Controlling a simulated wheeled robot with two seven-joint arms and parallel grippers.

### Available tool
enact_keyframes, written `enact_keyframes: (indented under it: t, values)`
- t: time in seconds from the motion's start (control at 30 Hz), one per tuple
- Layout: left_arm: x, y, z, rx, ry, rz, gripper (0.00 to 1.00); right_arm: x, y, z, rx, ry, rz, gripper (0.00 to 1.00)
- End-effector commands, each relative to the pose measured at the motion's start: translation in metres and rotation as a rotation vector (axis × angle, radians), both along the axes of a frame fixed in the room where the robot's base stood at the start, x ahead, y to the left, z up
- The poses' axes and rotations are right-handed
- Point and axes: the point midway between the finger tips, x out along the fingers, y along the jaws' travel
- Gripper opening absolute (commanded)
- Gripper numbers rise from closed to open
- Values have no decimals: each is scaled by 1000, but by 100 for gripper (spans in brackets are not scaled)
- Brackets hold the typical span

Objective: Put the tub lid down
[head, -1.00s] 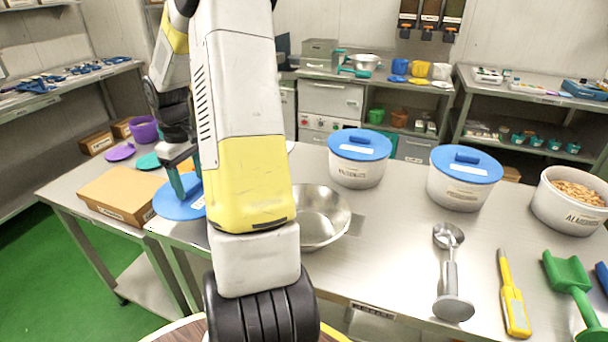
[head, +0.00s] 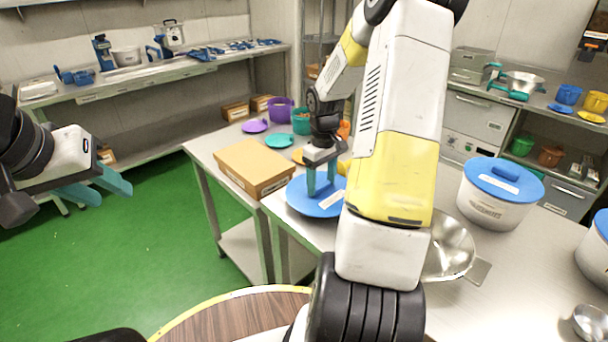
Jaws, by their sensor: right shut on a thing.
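A round blue tub lid (head: 305,204) with a white label is at the near left part of the steel table, beside the cardboard box. My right gripper (head: 322,186) points down with its teal fingers shut on the lid's handle. The lid looks flat and close to the tabletop; I cannot tell if it touches. My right arm hides its right part. My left gripper (head: 102,187) is at the far left over the green floor, open and empty, away from the table.
The cardboard box (head: 252,167) stands just left of the lid. Purple (head: 255,126) and teal (head: 279,140) lids lie behind it. A metal bowl (head: 452,248) and a blue-lidded tub (head: 498,198) stand to the right, the bowl partly behind my arm.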

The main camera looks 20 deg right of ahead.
Motion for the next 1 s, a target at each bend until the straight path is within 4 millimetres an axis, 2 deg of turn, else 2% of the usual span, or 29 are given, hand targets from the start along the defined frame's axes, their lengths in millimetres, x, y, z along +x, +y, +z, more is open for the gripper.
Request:
enact_keyframes:
  t: [0.03,0.13,0.47,0.5,0.6,1.0]
  values:
    - [0,0,0,0,0,0,36,-1,0,-9,3,4,-1,22]
    - [0,0,0,0,0,0,36,-1,0,-21,1,3,0,22]
    - [0,0,0,0,0,0,36,0,0,-24,1,0,-1,22]
    - [0,0,0,0,0,0,36,0,0,-25,1,0,-1,65]
    - [0,0,0,0,0,0,36,0,0,-24,0,0,-1,84]
    - [0,0,0,0,0,0,36,0,0,-19,-1,-1,-1,85]
